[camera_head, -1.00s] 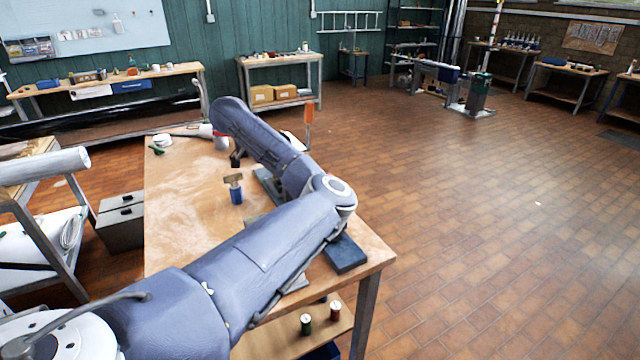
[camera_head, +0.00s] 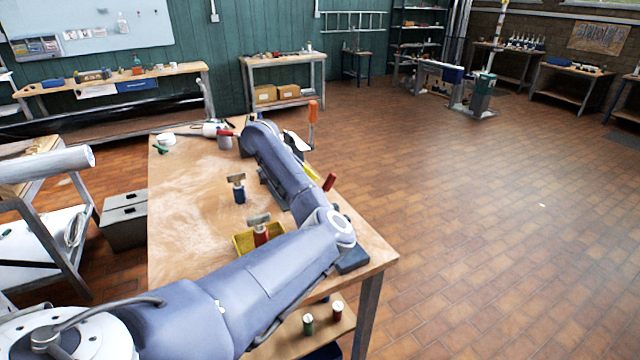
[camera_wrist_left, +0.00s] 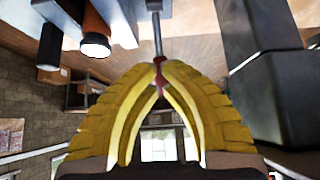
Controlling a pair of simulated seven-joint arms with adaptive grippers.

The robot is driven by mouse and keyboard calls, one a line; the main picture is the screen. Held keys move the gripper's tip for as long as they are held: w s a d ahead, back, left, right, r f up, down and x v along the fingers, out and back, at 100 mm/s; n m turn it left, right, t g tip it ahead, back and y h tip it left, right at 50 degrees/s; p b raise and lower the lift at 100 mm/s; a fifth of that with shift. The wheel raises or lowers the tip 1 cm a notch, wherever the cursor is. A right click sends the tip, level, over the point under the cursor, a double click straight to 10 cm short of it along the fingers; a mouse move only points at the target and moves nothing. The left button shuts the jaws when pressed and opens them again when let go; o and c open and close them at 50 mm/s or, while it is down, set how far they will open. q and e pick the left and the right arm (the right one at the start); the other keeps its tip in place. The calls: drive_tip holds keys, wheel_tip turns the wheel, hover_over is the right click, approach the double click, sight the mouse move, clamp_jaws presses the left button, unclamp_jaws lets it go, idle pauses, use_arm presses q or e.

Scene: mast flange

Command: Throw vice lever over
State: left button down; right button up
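A red grip (camera_head: 329,181) sticks up beside my left forearm, over the right side of the bench. My left gripper (camera_head: 312,173) shows there only as a bit of yellow finger next to it; my arm hides the rest. In the left wrist view the two yellow fingers (camera_wrist_left: 158,68) come together at their tips around the red end of a thin metal rod (camera_wrist_left: 157,35), which looks like the lever. A large dark grey body (camera_wrist_left: 270,85) stands to the right, perhaps the vice. My right gripper is not in view.
The bench's left half is mostly clear.

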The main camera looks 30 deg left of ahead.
sight(324, 186)
use_arm(q)
drive_tip(key=shift+w+d+f, duration=0.5)
drive_tip(key=shift+w+f, duration=0.1)
drive_tip(key=shift+w, duration=0.2)
drive_tip(key=shift+w+d+f, duration=0.45)
drive_tip(key=shift+w+f, duration=0.15)
drive_tip(key=shift+w, duration=0.15)
